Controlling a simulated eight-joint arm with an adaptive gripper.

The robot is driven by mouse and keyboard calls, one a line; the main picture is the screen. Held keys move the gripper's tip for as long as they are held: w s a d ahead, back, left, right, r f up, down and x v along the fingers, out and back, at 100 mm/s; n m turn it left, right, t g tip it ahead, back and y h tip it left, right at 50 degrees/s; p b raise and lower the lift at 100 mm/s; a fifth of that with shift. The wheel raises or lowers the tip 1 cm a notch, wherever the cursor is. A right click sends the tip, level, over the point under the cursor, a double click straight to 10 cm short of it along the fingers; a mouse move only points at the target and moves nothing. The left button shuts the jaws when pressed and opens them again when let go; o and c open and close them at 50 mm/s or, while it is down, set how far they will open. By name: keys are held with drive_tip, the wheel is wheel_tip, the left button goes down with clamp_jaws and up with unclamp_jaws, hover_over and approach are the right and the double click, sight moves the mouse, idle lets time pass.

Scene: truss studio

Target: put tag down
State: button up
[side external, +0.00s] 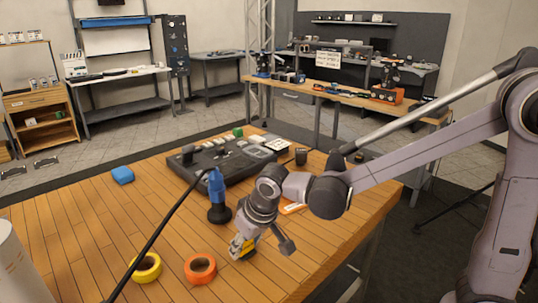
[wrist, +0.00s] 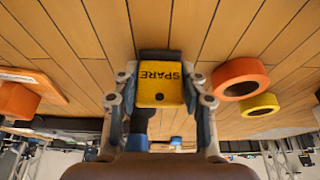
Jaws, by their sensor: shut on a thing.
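A yellow tag marked SPARE (wrist: 160,82) sits between the two fingers of my gripper (wrist: 160,88) in the wrist view, with wooden table boards behind it. My gripper is shut on the tag. In the side view my gripper (side external: 243,247) points down close over the front part of the wooden table (side external: 90,225). Only a small yellow part of the tag (side external: 236,243) shows there beside the fingers. I cannot tell whether the tag touches the table.
An orange tape roll (side external: 200,268) and a yellow tape roll (side external: 146,268) lie left of my gripper. A blue and black upright object (side external: 218,197) stands behind it, before a black console (side external: 235,160). A blue block (side external: 122,175) lies farther left. Bare boards lie between.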

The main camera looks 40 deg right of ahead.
drive_tip(key=shift+f, duration=0.15)
drive_tip(key=o, duration=1)
drive_tip(key=v, duration=1.2)
drive_tip(key=s+d+f+t, duration=0.1)
drive_tip(key=s+d, duration=0.1)
drive_tip(key=d, duration=0.2)
drive_tip(key=s+d+f, duration=0.2)
drive_tip(key=s+d, duration=0.1)
drive_tip(key=d, duration=0.1)
drive_tip(key=s+d+f+t, duration=0.1)
drive_tip(key=s+d+f, duration=0.1)
drive_tip(key=s+d, duration=0.1)
drive_tip(key=shift+s+d+f+t, duration=0.15)
drive_tip(key=shift+d, duration=0.25)
drive_tip(key=shift+s+d+f+t, duration=0.1)
drive_tip(key=shift+d+t, duration=0.05)
drive_tip(key=shift+d, duration=0.2)
